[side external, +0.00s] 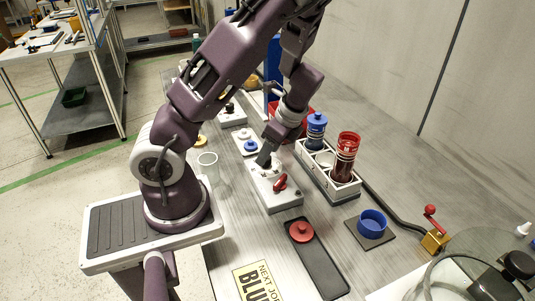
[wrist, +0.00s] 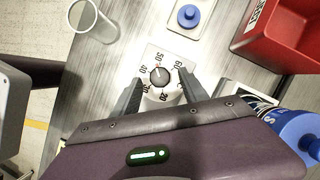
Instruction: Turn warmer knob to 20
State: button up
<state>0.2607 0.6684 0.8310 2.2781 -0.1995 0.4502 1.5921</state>
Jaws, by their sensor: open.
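The warmer knob (wrist: 160,76) is a small dark grey round knob on a white dial plate (wrist: 151,53) marked with numbers from 20 to 60. A small red mark shows at its upper edge, near the 50; its exact reading is hard to tell. My gripper (wrist: 160,88) is open, with one dark finger on each side of the dial, and nothing is held. Whether the fingers touch the knob cannot be told. In the side view my gripper (side external: 265,160) is low over the white box (side external: 277,201), and hides most of the knob.
A red lever (side external: 280,182) sits on the same box, close to my gripper. A white rack (side external: 318,179) with blue and red cylinders stands to the right. A clear cup (side external: 207,164) is at left. A blue button (wrist: 188,14) and a red bin (wrist: 284,38) lie beyond the dial.

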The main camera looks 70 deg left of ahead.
jog(key=shift+x, duration=0.85)
grip_shut()
jog(key=shift+n, duration=0.3)
